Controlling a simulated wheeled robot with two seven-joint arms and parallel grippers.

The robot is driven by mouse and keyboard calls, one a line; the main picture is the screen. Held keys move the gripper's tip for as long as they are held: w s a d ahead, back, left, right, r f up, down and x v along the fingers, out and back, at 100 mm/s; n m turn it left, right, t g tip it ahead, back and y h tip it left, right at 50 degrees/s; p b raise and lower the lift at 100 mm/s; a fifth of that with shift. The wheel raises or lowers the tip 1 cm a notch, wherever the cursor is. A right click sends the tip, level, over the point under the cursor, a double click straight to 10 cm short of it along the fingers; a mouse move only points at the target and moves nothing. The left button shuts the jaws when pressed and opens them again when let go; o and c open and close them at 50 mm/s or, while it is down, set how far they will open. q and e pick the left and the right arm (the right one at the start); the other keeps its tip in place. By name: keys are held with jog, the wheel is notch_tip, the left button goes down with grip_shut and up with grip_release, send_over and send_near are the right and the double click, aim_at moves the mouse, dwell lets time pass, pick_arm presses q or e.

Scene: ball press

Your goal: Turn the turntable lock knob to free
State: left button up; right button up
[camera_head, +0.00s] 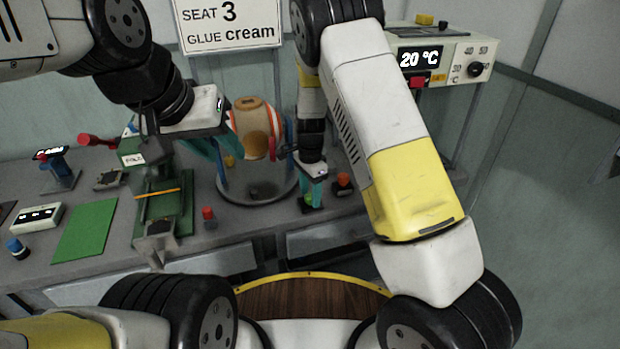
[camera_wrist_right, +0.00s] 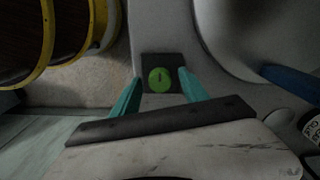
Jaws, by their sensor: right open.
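A small green knob (camera_head: 308,203) sits at the front right of the round turntable base (camera_head: 232,194). In the right wrist view the green knob (camera_wrist_right: 160,78) sits on a dark square plate, with a short dark mark on its top. I take it for the lock knob; no label on it is readable. My right gripper (camera_head: 311,190) points down at it. Its teal fingers (camera_wrist_right: 157,90) are open, one on each side of the knob, with visible gaps. My left gripper (camera_head: 218,152) is at the left of the orange ball (camera_head: 250,122); its finger gap is unclear.
An orange-red knob (camera_head: 344,180) stands right of the green one, and a red button (camera_head: 209,213) to the left. Blue and red posts surround the ball. A green press fixture (camera_head: 165,205) and green mat (camera_head: 86,230) lie left. A 20 °C panel (camera_head: 420,58) stands back right.

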jog(key=shift+f, duration=0.4)
grip_shut()
